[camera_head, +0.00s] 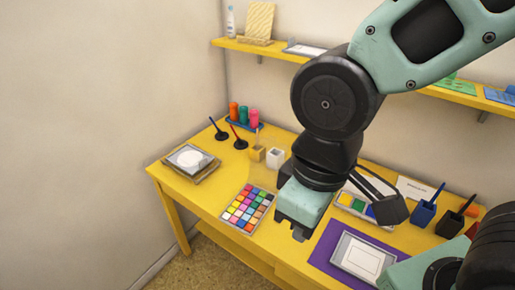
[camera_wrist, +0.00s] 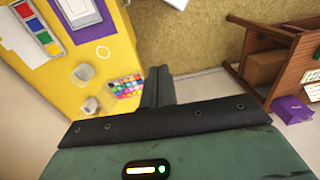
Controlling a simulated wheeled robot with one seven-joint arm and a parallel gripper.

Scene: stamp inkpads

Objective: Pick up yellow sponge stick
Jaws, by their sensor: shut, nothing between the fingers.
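A small yellow block-like holder (camera_head: 257,153) with a thin pale stick (camera_head: 257,137) rising from it stands near the back of the yellow table (camera_head: 215,198). This may be the yellow sponge stick, but it is too small to tell. My gripper (camera_head: 299,234) is over the table, in front of and to the right of that holder, by the right edge of the colour palette. In the wrist view my gripper's fingers (camera_wrist: 158,88) are together with nothing between them. Part of the table behind my arm is hidden.
A white cup-like block (camera_head: 275,158) stands beside the holder. The colour palette (camera_head: 247,208), inkpad tray (camera_head: 355,205), purple mat (camera_head: 318,252), framed pad (camera_head: 188,158) and blue holder (camera_head: 424,212) are also on the table. A brown shelf unit (camera_wrist: 282,62) stands off to one side.

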